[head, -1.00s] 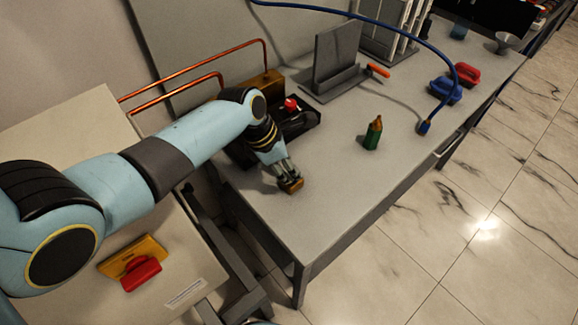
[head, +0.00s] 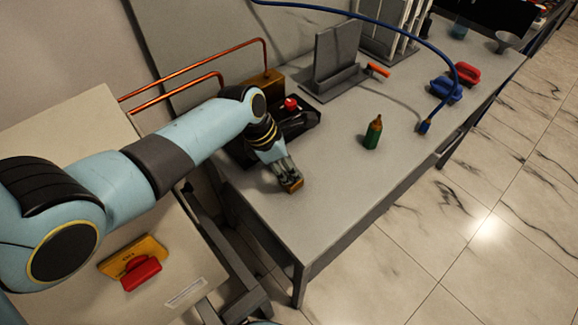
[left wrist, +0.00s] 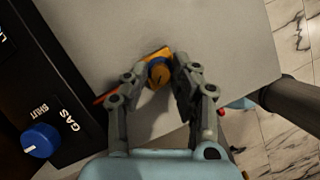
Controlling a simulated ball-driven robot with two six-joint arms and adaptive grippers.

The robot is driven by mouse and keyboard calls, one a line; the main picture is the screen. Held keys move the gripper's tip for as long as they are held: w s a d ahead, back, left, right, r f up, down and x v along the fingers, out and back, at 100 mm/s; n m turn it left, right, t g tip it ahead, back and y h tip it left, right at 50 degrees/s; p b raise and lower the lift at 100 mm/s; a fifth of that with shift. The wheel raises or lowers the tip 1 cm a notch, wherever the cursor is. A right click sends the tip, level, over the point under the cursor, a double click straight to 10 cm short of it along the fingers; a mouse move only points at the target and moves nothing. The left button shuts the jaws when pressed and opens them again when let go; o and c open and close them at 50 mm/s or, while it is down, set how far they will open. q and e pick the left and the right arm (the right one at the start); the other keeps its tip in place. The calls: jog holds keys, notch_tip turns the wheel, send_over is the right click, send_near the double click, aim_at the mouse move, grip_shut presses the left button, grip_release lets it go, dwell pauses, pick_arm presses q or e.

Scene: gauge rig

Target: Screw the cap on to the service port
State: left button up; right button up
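My left gripper (head: 289,180) is low over the near left part of the bench. Its fingers are closed around a small round brass cap, which shows between the fingertips in the left wrist view (left wrist: 159,74). A blue band shows at the cap's edge, and a flat orange piece shows just behind it. In the head view only a brass-coloured end (head: 294,187) shows at the fingertips. I cannot pick out the service port for certain; my forearm and wrist hide part of the black rig (head: 300,122). My right gripper is out of view.
Copper pipes (head: 195,70) run to a brass block (head: 262,84) beside a red knob (head: 291,103). The bench front is clear.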

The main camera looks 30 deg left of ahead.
pick_arm(q)
jog(key=o, duration=0.4)
jog(key=shift+c, duration=0.2)
jog(key=v, duration=1.2)
